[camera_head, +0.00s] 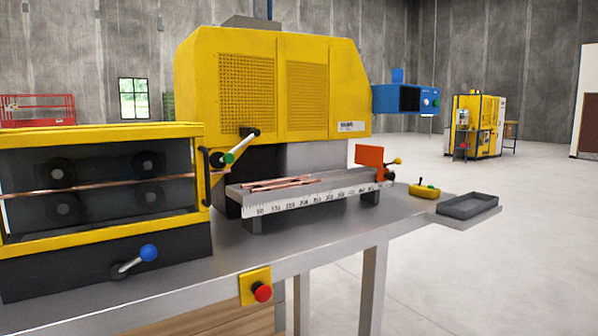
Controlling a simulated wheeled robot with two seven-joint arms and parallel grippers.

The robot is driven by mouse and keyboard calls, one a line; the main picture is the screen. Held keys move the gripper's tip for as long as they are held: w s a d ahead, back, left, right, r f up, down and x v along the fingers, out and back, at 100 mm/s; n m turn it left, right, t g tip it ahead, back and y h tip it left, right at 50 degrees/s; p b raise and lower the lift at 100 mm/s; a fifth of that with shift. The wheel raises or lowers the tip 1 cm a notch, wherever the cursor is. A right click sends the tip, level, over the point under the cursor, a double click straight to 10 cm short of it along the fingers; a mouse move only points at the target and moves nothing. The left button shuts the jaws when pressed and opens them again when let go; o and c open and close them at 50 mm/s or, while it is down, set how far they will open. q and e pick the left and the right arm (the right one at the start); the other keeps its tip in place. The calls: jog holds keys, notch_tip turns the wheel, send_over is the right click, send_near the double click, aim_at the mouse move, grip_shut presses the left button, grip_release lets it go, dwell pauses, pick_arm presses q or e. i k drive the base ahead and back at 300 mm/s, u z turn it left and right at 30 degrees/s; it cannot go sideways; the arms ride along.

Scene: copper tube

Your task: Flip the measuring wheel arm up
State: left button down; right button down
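A short arm (240,146) stands between the yellow-framed roller unit and the large yellow machine. It has a light rod, a green part (228,158) at its lower end and a black piece (250,132) at its upper end. It slants up to the right. It looks like the measuring wheel arm, but I cannot be sure. A copper tube (110,187) runs level through the roller unit (100,215) towards the foot of this arm. Where the tube ends near the arm is hard to make out. Neither of my grippers is in view.
A grey bench (330,232) carries a ruled trough (310,195) with copper pieces, an orange plate (370,155), a yellow pendant (424,191) and a dark tray (467,205). A blue-knobbed lever (148,253) and red button (262,292) are at the front.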

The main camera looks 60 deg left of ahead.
aim_at(218, 159)
jog(key=u, duration=0.6)
jog(key=i, duration=1.2)
jog(key=u, duration=1.3)
jog(key=i, duration=0.25)
jog(key=u, duration=0.25)
